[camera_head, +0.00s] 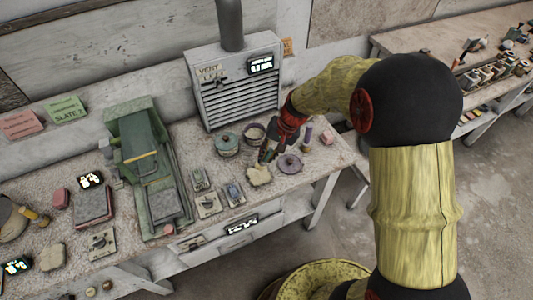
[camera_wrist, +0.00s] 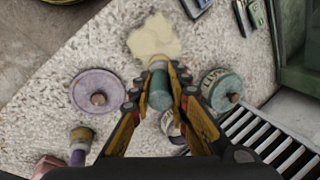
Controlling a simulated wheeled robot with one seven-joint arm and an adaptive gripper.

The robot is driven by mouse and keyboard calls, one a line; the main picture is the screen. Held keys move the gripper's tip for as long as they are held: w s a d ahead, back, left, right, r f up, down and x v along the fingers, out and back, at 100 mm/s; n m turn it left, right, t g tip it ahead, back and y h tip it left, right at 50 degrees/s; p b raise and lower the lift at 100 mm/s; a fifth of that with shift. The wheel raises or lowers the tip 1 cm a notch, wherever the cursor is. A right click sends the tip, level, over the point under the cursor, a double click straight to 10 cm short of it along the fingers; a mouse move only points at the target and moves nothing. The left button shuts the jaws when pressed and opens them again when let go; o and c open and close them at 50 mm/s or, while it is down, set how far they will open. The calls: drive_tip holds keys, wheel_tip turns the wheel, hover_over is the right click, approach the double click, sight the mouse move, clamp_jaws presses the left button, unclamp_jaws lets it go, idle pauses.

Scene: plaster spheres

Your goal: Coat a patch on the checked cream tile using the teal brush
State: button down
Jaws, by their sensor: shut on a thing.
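My gripper (camera_head: 266,155) is shut on the teal brush (camera_wrist: 159,92), seen between the fingers in the wrist view. The brush points down the wrist view's far side, its pale tip close to the near edge of an irregular cream tile (camera_wrist: 153,38). Whether the tip touches the tile I cannot tell. In the head view the cream tile (camera_head: 259,176) lies on the bench just in front of the gripper. No check pattern can be made out on it. The fingers hide most of the brush in the head view.
A teal lidded pot (camera_head: 227,145) and a purple lidded pot (camera_head: 289,164) flank the gripper. An open pot (camera_head: 251,133) is behind it. A purple brush (camera_head: 307,134) stands to the right. A grey vented box (camera_head: 236,85) and a green machine (camera_head: 146,160) border the space.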

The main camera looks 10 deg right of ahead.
drive_tip(key=shift+s+d, duration=0.25)
drive_tip(key=shift+s, duration=0.5)
drive_tip(key=shift+s+d, duration=0.2)
drive_tip(key=shift+s, duration=0.5)
drive_tip(key=shift+w+a, duration=0.3)
drive_tip(key=shift+w, duration=0.65)
drive_tip(key=shift+w+a, duration=0.25)
drive_tip(key=shift+w, duration=0.65)
drive_tip(key=shift+s, duration=0.1)
drive_tip(key=shift+s+d+r+p, duration=0.25)
drive_tip(key=shift+s+r+p, duration=0.2)
drive_tip(key=shift+s+r, duration=0.4)
drive_tip(key=shift+f, duration=0.15)
drive_tip(key=shift+f+b, duration=0.3)
drive_tip(key=shift+f, duration=0.1)
